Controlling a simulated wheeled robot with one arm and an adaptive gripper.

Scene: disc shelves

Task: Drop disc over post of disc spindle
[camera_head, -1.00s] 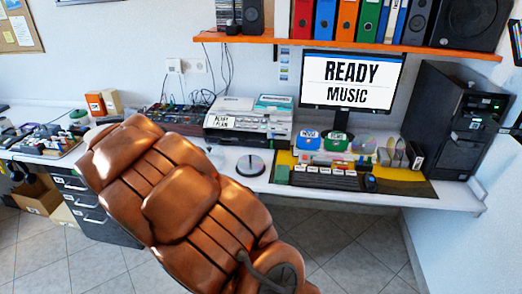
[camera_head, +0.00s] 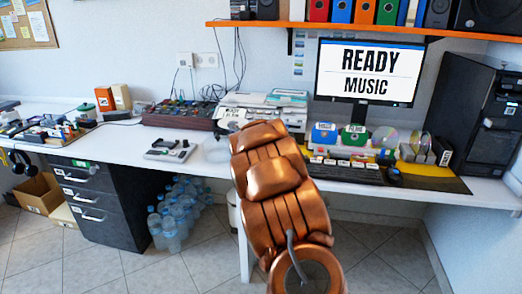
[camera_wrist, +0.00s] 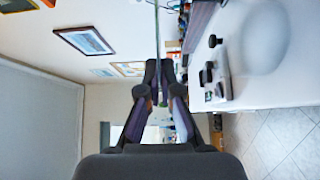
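In the wrist view my gripper (camera_wrist: 160,92) has its fingers closed together around a thin disc (camera_wrist: 157,30). The disc shows edge-on as a narrow upright line running out from the fingertips to the top of the picture. In the head view my copper-coloured arm covers the gripper and the held disc. The disc spindle is not visible now; my arm covers the part of the white desk (camera_head: 115,138) where it showed earlier.
A small grey device with knobs (camera_head: 172,150) sits left of my arm, near the desk's front edge. Right of my arm are the keyboard (camera_head: 345,172), shiny discs (camera_head: 385,137) and the monitor (camera_head: 366,72). An orange shelf (camera_head: 350,30) hangs above. Bottles (camera_head: 180,212) stand below.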

